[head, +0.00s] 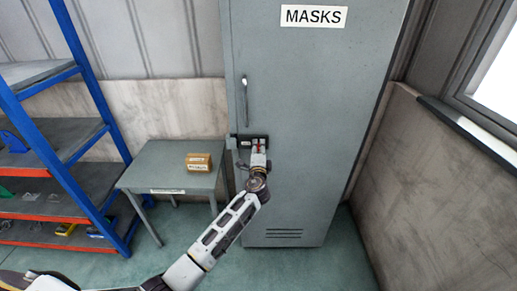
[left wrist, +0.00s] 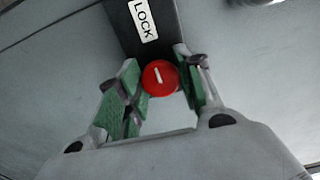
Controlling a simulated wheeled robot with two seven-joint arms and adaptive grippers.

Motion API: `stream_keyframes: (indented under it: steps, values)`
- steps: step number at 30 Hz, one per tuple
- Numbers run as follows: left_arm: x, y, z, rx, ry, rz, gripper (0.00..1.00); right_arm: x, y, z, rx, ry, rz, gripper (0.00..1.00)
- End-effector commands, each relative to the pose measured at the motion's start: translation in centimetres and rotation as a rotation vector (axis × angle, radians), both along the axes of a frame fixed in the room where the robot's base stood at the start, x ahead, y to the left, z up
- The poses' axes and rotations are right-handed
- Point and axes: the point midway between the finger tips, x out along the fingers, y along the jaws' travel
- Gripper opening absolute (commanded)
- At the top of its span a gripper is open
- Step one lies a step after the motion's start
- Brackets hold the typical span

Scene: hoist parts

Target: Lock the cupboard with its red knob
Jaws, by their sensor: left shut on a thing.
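The grey cupboard (head: 315,85) stands at the back with its door closed and a "MASKS" label at the top. A dark lock plate (left wrist: 138,38) with a "LOCK" label is on its door; in the head view the plate (head: 241,138) is partly behind my gripper. The red knob (left wrist: 160,77) has a white line mark, tilted slightly from the picture's vertical. My left gripper (left wrist: 163,84) has its green-padded fingers on both sides of the knob, shut on it. The left gripper also shows in the head view (head: 259,146) at the lock. My right gripper is not in view.
A small grey table (head: 160,153) with a cardboard box (head: 198,162) stands left of the cupboard. Blue shelving (head: 85,80) is at the far left. A wall with a window ledge (head: 465,130) is at the right. A vertical door handle (head: 245,100) is above the lock.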

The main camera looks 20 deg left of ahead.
Motion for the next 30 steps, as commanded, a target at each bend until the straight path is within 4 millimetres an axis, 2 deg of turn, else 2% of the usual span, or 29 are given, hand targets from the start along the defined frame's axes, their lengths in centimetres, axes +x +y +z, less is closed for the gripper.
stream_keyframes:
  steps: [11, 12, 16, 30]
  values:
    - [0.00, -0.07, -0.08, 0.007, 0.002, -0.002, 0.12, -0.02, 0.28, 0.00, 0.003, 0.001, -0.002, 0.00]
    - [0.00, -0.07, -0.08, 0.007, 0.002, -0.002, 0.40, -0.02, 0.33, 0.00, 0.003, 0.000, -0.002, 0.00]
    - [-0.01, -0.05, -0.07, 0.007, 0.002, -0.001, 0.56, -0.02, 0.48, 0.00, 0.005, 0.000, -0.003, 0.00]
    - [-0.23, -0.10, -0.06, 0.006, 0.002, -0.001, 0.57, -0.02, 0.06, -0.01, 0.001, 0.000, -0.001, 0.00]
